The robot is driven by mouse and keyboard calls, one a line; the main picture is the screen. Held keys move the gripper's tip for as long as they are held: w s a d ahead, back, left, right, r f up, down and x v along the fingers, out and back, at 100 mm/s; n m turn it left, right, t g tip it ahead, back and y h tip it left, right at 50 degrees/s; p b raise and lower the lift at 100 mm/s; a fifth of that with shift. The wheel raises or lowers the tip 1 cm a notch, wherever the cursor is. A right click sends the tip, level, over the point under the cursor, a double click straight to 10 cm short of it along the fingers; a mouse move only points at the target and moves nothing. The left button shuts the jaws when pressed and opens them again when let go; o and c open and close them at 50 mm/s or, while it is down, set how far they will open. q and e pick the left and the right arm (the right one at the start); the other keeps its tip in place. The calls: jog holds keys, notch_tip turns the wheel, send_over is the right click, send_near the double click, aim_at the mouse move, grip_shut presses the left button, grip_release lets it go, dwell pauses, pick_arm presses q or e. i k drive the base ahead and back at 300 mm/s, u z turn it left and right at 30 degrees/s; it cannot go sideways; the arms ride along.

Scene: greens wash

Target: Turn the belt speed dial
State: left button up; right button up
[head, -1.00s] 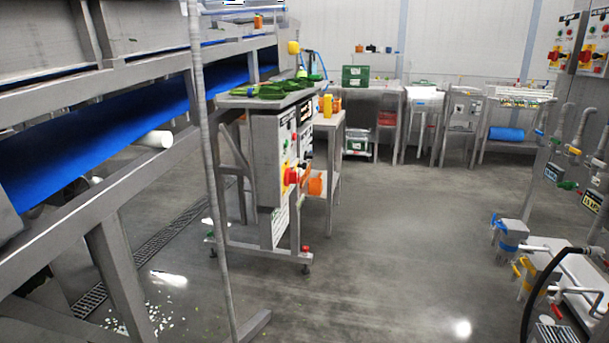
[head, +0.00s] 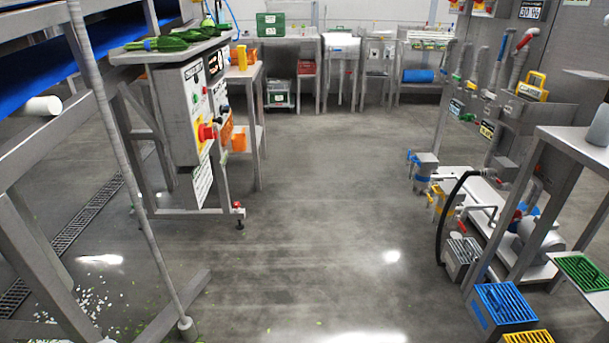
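A grey control box (head: 182,115) hangs under a small steel table at the left, in the head view. A red knob on a yellow plate (head: 206,132) sticks out from its front. Small dark and coloured controls (head: 205,92) sit above it, too small to tell which is the belt speed dial. The blue conveyor belt (head: 40,75) runs along the left edge. Neither of my grippers is in view.
Open wet floor (head: 310,190) lies ahead in the middle. A steel frame with a thin post (head: 130,190) stands at the near left. Pumps and pipes (head: 465,200), a steel stand and a blue crate (head: 503,305) line the right. Benches (head: 350,65) stand at the back.

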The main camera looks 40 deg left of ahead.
aim_at(226, 109)
jog(key=z, duration=0.5)
jog(key=i, duration=1.6)
jog(key=u, duration=3.3)
